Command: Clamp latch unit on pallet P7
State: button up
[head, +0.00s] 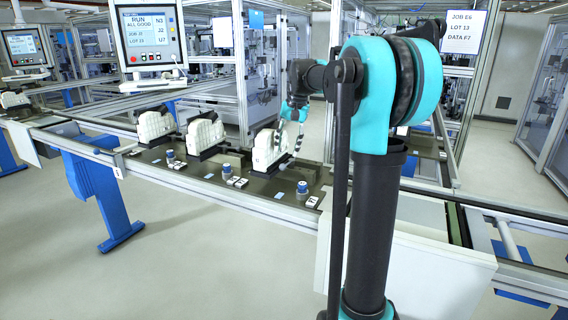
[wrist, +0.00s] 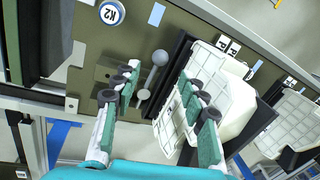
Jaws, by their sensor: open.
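A white latch unit (head: 266,150) stands in a dark holder on the pallet nearest my arm. It also shows in the wrist view (wrist: 222,88), right of centre. A grey lever with a ball knob (wrist: 159,58) stands beside it on the olive pallet plate (wrist: 97,32). My gripper (wrist: 158,80) is open. Its two teal-padded fingers lie on either side of the lever in the picture, apart from it, with the right finger overlapping the latch unit's edge. In the head view my gripper (head: 293,115) is above and right of the unit. The pallet number is not readable.
Two more white units (head: 205,133) and (head: 154,125) stand further left on the line. A round blue-and-white knob (wrist: 111,13) marked K2 and small P tags (wrist: 230,46) sit on the plate. The metal front rail (head: 235,198) runs along the line.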

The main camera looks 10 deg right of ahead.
aim_at(289, 162)
jog(key=f, duration=0.4)
jog(key=a+f, duration=0.1)
jog(key=f, duration=0.1)
jog(key=shift+w+a+f, duration=0.1)
jog(key=shift+w+f, duration=0.05)
jog(key=shift+w, duration=0.15)
grip_shut()
